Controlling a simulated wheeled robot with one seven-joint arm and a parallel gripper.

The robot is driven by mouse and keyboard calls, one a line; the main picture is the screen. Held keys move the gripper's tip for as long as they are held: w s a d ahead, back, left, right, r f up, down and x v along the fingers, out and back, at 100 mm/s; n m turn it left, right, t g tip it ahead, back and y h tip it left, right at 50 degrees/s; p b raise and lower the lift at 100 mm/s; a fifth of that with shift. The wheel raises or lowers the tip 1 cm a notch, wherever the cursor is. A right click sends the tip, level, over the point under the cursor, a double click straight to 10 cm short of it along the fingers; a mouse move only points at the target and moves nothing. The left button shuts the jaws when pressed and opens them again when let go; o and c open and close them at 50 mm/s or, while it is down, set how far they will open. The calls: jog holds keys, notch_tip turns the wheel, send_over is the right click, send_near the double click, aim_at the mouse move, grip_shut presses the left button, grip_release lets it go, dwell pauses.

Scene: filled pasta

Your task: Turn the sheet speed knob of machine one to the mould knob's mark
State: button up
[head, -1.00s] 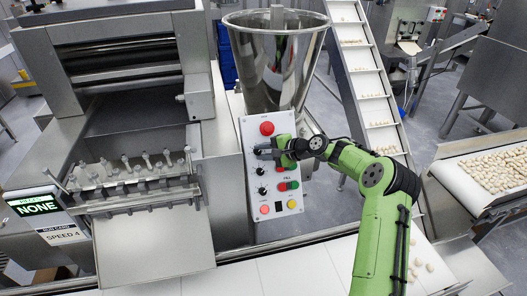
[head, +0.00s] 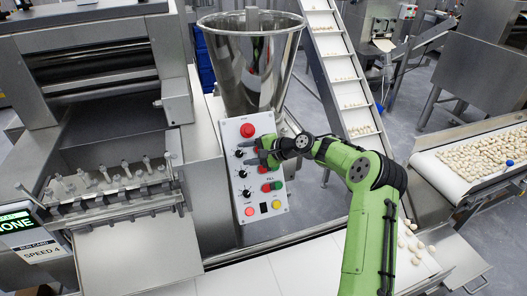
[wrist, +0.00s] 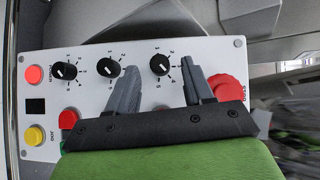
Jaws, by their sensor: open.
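Machine one's tilted control panel (head: 262,205) has three black knobs down its left side in the head view. The upper knob (head: 239,153) shows in the wrist view (wrist: 160,64) between my fingers. The middle knob (head: 242,174) and lower knob (head: 246,193) also show in the wrist view, as the middle (wrist: 109,67) and left (wrist: 65,71) ones. Each has a numbered dial. I cannot read which are the sheet speed and mould knobs. My gripper (head: 259,153) is open, with a finger on either side of the upper knob; contact is unclear.
A red stop button (wrist: 228,90) is close beside one finger. Red, green and yellow buttons crowd the panel's other side. A run card (head: 44,251) reads speed 4. A steel hopper (head: 250,65) stands behind the panel, with a conveyor (head: 345,75) to its right.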

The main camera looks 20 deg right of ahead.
jog(key=v, duration=1.4)
jog(key=shift+a, duration=0.1)
jog(key=s+a+r+n+g+h, duration=0.35)
jog(key=s+a+n+h, duration=0.3)
jog(key=s+a, duration=0.6)
jog(key=s+r+n+h, duration=0.1)
jog(key=s+n+h, duration=0.2)
jog(key=s, duration=1.9)
jog(key=shift+s+d+r+n, duration=0.3)
jog(key=shift+d+r+n, duration=0.15)
jog(key=shift+n, duration=0.8)
